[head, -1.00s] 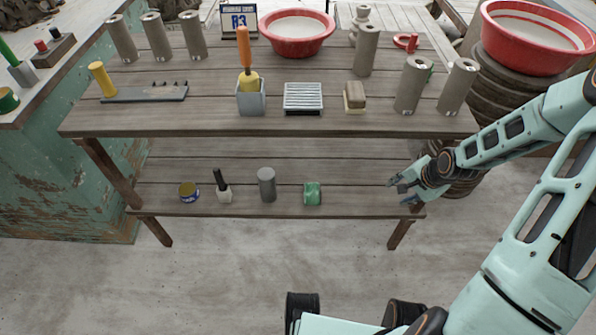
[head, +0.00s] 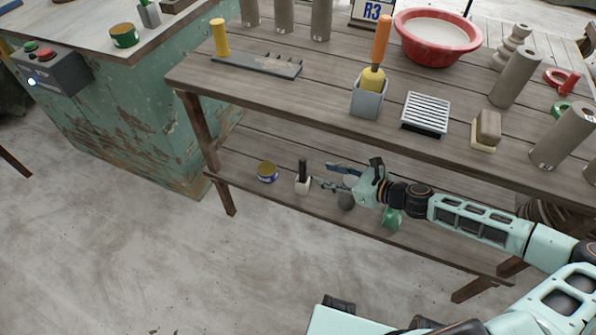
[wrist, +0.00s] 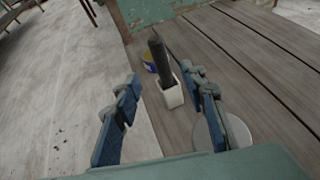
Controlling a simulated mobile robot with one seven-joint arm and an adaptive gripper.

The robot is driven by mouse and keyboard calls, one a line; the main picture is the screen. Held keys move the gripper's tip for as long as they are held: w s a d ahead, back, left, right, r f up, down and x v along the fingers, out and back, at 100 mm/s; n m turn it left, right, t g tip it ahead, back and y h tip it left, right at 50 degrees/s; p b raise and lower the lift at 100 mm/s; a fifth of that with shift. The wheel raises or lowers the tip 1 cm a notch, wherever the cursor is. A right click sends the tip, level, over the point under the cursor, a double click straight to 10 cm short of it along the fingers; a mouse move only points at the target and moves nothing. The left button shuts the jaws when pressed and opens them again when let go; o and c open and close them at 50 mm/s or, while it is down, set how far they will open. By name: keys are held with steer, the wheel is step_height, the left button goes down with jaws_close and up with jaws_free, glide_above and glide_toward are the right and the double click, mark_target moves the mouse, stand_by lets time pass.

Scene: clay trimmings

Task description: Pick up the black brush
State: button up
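The black brush (head: 303,170) stands upright in a small white holder (head: 303,186) on the lower shelf. In the wrist view the dark brush (wrist: 157,48) rises from the white holder (wrist: 173,97), ahead of my fingers. My gripper (head: 330,176) is low over the lower shelf, just right of the brush and pointing left toward it. In the wrist view my gripper (wrist: 166,84) is open, with one blue finger on each side of the picture and nothing held. The fingers appear apart from the brush. The brush's lower end is hidden in the holder.
A blue and yellow tin (head: 267,172) stands left of the brush. A grey cylinder (head: 346,199) is beneath my gripper and partly hidden; a green object (head: 391,218) is under my wrist. The upper tabletop (head: 330,90) overhangs the lower shelf (head: 245,165).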

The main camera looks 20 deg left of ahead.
mark_target(302, 169)
steer(key=b+x, duration=0.1)
steer(key=x, duration=0.2)
steer(key=b+x, duration=0.1)
steer(key=x, duration=0.2)
steer(key=b+x, duration=0.1)
steer(key=x, duration=0.3)
steer(key=shift+d+f, duration=0.1)
steer(key=shift+f, duration=0.25)
steer(key=shift+w+a, duration=0.15)
steer(key=shift+a, duration=0.2)
jaws_close()
